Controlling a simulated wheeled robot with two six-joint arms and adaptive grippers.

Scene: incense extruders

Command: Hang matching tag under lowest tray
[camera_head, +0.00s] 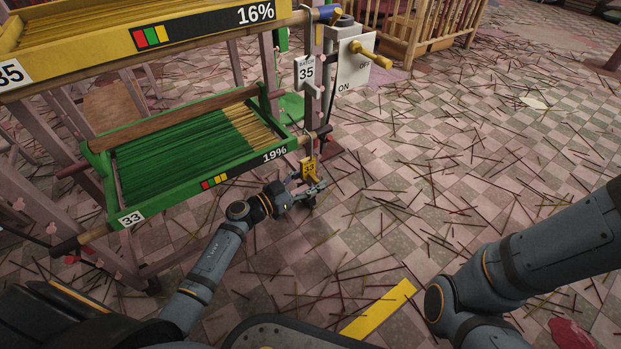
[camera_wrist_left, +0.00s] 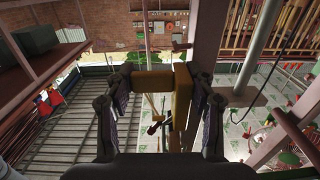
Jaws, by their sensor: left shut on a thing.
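The lowest tray in the head view is the green tray (camera_head: 190,186), labelled 33 and 19%, on the rack. My left gripper (camera_head: 308,188) is just off the tray's front right corner, near the rack post. It is shut on a small yellow tag (camera_head: 309,167) whose number looks like 33. In the left wrist view, the yellow-brown tag (camera_wrist_left: 181,95) shows between the fingers of my left gripper (camera_wrist_left: 160,100). A white tag (camera_head: 306,72) reading 35 hangs higher on the post, under the yellow tray (camera_head: 110,50) labelled 35 and 16%. My right gripper is out of view.
A white switch box (camera_head: 354,62) with a yellow lever (camera_head: 371,53) stands right of the post. The tray's rod end (camera_head: 322,131) sticks out near the gripper. Thin sticks litter the checkered floor (camera_head: 450,150). A yellow strip (camera_head: 378,312) lies in front.

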